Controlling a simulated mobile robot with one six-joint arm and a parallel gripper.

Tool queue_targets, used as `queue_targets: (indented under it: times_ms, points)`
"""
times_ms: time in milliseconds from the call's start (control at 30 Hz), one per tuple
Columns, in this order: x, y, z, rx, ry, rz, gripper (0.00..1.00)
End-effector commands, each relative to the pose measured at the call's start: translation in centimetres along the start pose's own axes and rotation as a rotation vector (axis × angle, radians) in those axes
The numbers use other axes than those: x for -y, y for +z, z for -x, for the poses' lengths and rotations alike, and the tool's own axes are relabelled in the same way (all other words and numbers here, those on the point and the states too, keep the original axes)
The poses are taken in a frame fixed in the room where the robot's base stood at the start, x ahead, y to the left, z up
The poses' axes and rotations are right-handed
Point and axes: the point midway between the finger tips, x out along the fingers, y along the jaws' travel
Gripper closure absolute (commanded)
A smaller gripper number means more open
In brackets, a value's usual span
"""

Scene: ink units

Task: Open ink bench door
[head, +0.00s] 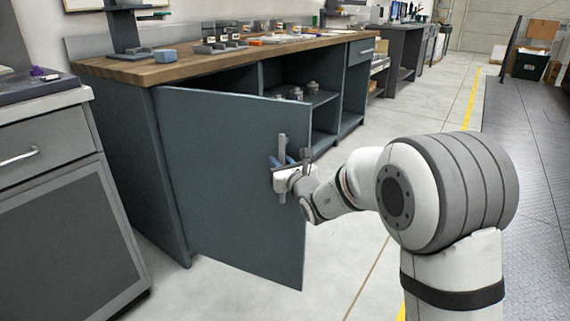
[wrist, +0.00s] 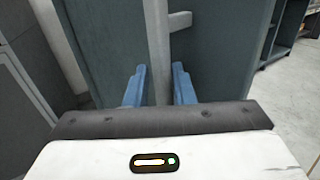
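The ink bench door (head: 225,180) is a dark teal panel hinged at its left edge. It stands swung partway out from the bench, so shelves show behind it. Its grey vertical bar handle (head: 282,150) is near the free right edge; the bar also shows in the wrist view (wrist: 159,50). My gripper (head: 290,163) is at the handle. In the wrist view its two blue fingers (wrist: 159,85) stand on either side of the bar, with narrow gaps visible beside it. The fingers look open around the bar; any contact deeper in is hard to see.
The ink bench (head: 165,70) has a wooden top with small items. Its open shelf (head: 318,98) holds several small grey pots. A grey drawer cabinet (head: 60,190) stands left of the door. The floor (head: 345,255) right of the door is clear apart from my arm.

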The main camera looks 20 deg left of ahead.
Motion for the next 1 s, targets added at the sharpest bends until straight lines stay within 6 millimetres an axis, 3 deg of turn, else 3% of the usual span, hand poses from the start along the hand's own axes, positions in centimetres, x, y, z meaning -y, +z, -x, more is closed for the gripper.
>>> queue_targets:
  times_ms: [167, 567, 1000]
  points:
    - [0.2, -0.1, 0.1, -0.002, -0.004, 0.0, 0.64]
    - [0.4, -0.1, 0.4, -0.005, -0.008, -0.001, 0.64]
    - [0.3, 0.0, 6.8, -0.006, -0.008, -0.001, 0.64]
